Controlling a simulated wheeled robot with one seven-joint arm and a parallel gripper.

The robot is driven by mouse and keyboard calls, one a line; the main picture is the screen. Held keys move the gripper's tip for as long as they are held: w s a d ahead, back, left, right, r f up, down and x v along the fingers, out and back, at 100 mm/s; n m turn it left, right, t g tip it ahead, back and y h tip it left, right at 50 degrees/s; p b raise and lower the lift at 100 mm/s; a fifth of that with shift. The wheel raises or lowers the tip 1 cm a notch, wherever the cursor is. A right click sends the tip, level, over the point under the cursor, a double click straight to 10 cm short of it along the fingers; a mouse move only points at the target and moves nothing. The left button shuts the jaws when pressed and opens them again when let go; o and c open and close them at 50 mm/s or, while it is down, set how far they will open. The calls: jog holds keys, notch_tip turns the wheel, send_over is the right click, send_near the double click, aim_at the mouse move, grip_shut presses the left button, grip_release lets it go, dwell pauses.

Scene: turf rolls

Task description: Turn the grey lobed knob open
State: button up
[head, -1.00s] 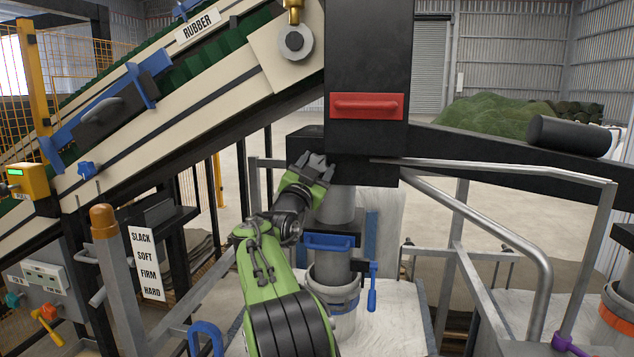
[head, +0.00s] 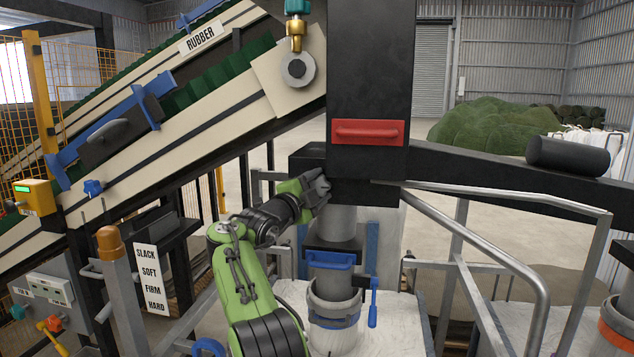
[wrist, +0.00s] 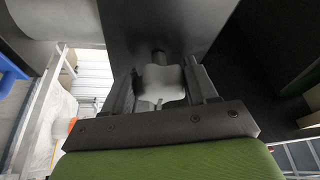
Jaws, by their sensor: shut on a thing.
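The grey lobed knob (wrist: 162,86) shows in the wrist view between the two fingers of my gripper (wrist: 164,80). It sits on a short dark stem that meets a dark panel behind it. My gripper is shut on the knob, one finger at each side. In the head view my gripper (head: 322,184) is against the lower left part of the black column (head: 367,80). The knob cannot be made out clearly there, since my gripper covers that spot.
A red handle (head: 368,132) is on the column above my gripper. A blue-handled slide (head: 330,260) and a grey pipe are below. A grey railing (head: 500,240) stands to the right, and a sloping conveyor (head: 170,130) to the left.

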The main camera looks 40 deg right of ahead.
jog(key=shift+m, duration=0.3)
dwell(0.4)
jog(key=o, duration=1)
jog(key=shift+c, duration=0.2)
jog(key=shift+a, duration=0.1)
jog(key=shift+s+a+f, duration=0.1)
jog(key=shift+a+f, duration=0.05)
jog(key=shift+a, duration=0.2)
jog(key=b+v, duration=0.5)
jog(key=v, duration=0.9)
jog(key=shift+a+r, duration=0.2)
jog(key=shift+a, duration=0.25)
jog(key=shift+s, duration=0.15)
